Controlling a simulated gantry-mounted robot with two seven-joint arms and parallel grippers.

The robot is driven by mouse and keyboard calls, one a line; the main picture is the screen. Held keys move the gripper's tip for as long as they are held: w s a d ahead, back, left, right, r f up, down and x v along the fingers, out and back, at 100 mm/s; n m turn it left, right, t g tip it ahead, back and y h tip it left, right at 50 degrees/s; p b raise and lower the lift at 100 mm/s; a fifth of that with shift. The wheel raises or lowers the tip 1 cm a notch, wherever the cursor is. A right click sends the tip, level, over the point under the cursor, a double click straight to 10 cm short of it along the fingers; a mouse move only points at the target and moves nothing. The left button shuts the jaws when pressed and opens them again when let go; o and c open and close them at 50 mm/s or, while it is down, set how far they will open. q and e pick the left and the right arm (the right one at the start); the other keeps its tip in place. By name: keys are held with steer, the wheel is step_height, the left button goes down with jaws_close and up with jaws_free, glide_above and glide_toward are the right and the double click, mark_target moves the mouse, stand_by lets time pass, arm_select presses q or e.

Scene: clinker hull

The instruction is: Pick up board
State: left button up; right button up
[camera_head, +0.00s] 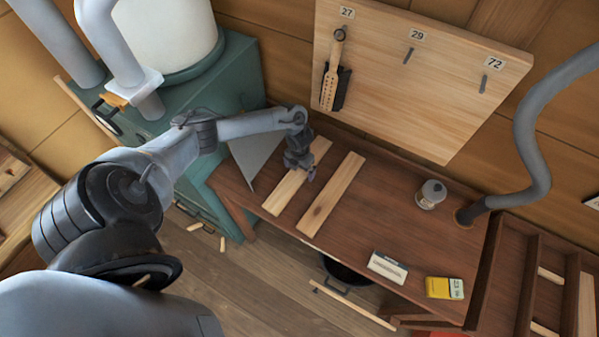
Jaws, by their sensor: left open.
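Two pale wooden boards lie side by side on the brown workbench (390,216). The left board (284,193) runs under my left gripper, and the right board (331,195) lies clear beside it. My left gripper (302,174) is open and points down over the upper part of the left board. Its fingers are small in view, and I cannot tell whether they touch the board. The gripper hides a little of the left board's edge. My right gripper is not in view.
A metal can (431,194), a white labelled box (387,268) and a yellow packet (444,288) stand right of the boards. A pegboard (420,85) with a hanging tool (332,75) rises behind. A teal cabinet (215,95) adjoins at left, and a grey pipe (528,130) at right.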

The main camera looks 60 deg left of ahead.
arm_select(q)
steer(key=shift+f, duration=0.45)
steer(key=c, duration=1.2)
steer(key=shift+r, duration=0.1)
steer(key=shift+c, duration=0.2)
